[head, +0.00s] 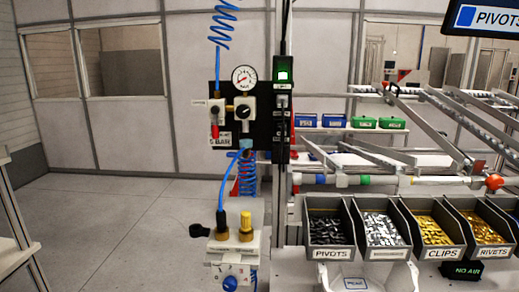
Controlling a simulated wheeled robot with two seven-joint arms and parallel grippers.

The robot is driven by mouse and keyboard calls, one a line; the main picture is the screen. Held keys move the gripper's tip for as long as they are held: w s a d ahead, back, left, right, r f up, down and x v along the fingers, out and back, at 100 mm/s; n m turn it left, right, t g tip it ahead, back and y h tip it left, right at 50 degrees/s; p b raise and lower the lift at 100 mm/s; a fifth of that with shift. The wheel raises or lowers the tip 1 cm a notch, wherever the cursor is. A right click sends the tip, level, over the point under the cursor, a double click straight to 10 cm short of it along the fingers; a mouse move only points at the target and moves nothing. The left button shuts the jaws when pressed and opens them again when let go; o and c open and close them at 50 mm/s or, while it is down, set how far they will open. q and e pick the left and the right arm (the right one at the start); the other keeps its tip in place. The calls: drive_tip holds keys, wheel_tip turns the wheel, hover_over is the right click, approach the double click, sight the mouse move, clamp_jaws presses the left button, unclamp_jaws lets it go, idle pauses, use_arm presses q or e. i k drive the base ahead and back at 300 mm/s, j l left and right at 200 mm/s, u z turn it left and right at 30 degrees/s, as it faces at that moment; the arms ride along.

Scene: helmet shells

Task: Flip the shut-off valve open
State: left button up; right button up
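A black air panel (245,125) hangs on the upright post left of centre. On its left side is what looks like the shut-off valve (215,116), a brass and dark fitting with a red handle pointing down. A round pressure gauge (244,77) sits at the top of the panel, its needle too small to read surely. A dark regulator knob (245,107) is beside the valve. Neither of my grippers shows in the head view.
Blue coiled hose hangs above and below the panel. Labelled parts bins (330,253) line the right, with a small "NO AIR" display (467,271). Open floor (110,230) lies left.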

sight(215, 109)
drive_tip(key=l+z, duration=0.1)
drive_tip(key=l, duration=1)
drive_tip(key=i+l+z, duration=0.1)
drive_tip(key=l, duration=1.05)
